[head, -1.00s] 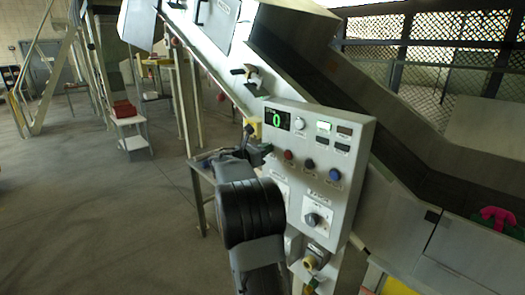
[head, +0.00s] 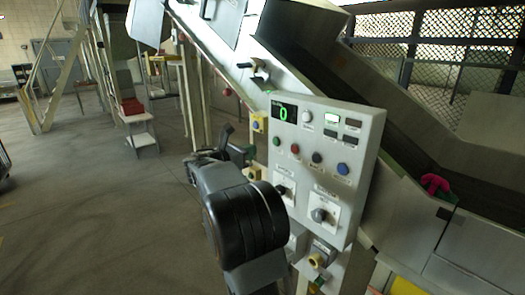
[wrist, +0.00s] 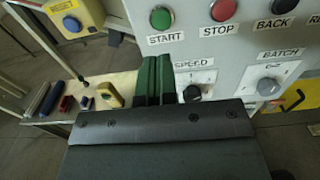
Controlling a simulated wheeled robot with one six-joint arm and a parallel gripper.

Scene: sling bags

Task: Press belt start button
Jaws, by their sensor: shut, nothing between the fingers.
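The green start button (head: 277,141) is at the left of the button row on the grey control panel (head: 365,140). In the wrist view the start button (wrist: 161,18) sits above its START label, right of a bare panel edge. My gripper (wrist: 156,58) shows as two green fingers side by side, shut and empty. Their tips are below the start button in that view, and apart from it. In the head view my gripper (head: 243,155) is left of the panel, partly hidden by my wrist. The red stop button (wrist: 223,9) is to the right of start.
A black button (head: 317,157) and a blue button (head: 342,168) continue the row. A speed knob (wrist: 192,92) and a batch knob (wrist: 267,86) lie below. A sloping conveyor (head: 400,130) with a pink item (head: 435,184) stands behind. Open floor is at left.

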